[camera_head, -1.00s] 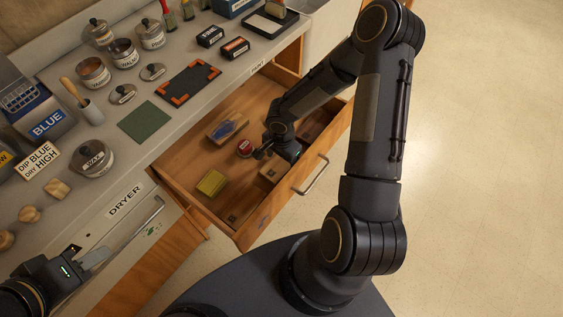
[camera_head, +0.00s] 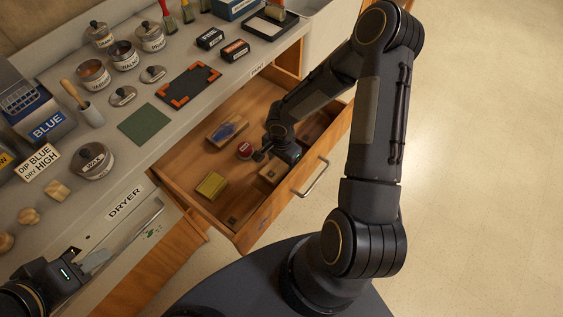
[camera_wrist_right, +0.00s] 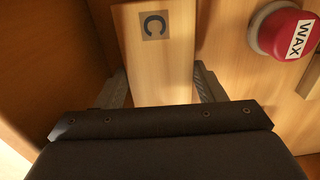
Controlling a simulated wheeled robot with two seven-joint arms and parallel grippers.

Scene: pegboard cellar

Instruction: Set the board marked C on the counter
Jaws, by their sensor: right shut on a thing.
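The board marked C (camera_wrist_right: 165,75) is pale wood with a dark letter C on a grey square. In the right wrist view it lies between the fingers of my right gripper (camera_wrist_right: 160,92), which is shut on it. In the head view my right gripper (camera_head: 262,156) is down inside the open drawer (camera_head: 185,170), and my arm and hand hide most of the board there. The counter (camera_head: 125,165) runs along the left, above the drawer. My left gripper (camera_head: 95,261) is low at the left beside the dryer front; its finger gap is unclear.
A red WAX tin (camera_wrist_right: 285,30) lies close to the held board. The drawer also holds a blue-topped block (camera_head: 228,130) and a yellow block (camera_head: 211,185). On the counter, a green mat (camera_head: 145,124), an orange-cornered dark mat (camera_head: 188,83) and several tins occupy space.

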